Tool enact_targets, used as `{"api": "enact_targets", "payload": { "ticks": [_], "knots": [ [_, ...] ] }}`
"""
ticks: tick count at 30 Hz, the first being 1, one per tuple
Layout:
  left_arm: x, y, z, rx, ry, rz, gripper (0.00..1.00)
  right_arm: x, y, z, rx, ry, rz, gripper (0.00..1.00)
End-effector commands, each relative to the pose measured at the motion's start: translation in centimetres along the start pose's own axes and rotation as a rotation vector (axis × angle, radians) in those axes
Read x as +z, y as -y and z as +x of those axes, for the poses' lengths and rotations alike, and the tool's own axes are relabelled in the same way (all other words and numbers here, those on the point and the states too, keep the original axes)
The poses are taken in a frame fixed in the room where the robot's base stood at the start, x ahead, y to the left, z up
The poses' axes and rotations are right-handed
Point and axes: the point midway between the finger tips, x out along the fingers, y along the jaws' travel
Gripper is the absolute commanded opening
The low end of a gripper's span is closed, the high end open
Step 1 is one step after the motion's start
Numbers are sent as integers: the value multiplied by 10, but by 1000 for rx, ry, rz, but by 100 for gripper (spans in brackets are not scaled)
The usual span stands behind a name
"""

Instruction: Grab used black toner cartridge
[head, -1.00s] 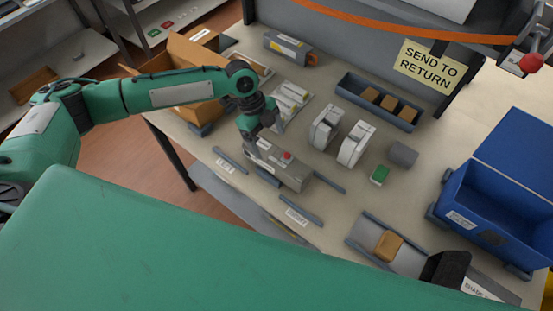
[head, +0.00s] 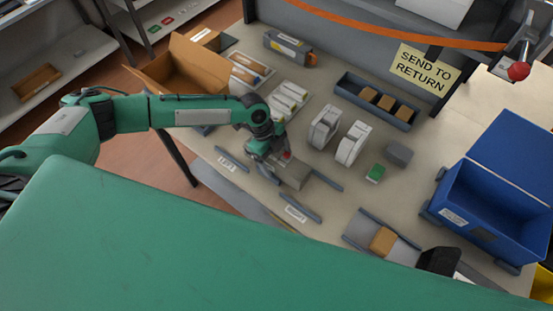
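A grey box-shaped unit (head: 294,173), with a small red spot on top, sits between slate-blue rails on the table; it may be the used cartridge, but I cannot read any marking on it. My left gripper (head: 268,158) is low over its left end. The fingers are dark and partly hidden by the wrist, so I cannot tell whether they touch or grip it. A grey cartridge-like block (head: 288,47) with an orange end and label lies at the back.
Labels LEFT and RIGHT mark rails by the unit. Two white upright units (head: 325,126) stand right of it. A slate tray (head: 376,100) holds tan blocks. A blue bin (head: 488,215) stands right, an open cardboard box (head: 182,68) back left. A black object (head: 437,262) is near the front.

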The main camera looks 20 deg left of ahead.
Motion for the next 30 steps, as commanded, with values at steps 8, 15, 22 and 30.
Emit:
{"api": "enact_targets", "payload": {
  "ticks": [8,15,22,30],
  "knots": [
    [0,0,0,-1,0,0,30,-1,2,0,-2,-1,1,0],
    [-1,1,-1,-2,-1,1,25,-1,3,0,-3,-1,2,0],
    [-5,2,-12,-4,-2,3,25,-1,3,5,-3,-1,1,0],
    [-26,2,-63,-8,-2,5,25,1,3,23,-3,-1,1,0]
  ]
}}
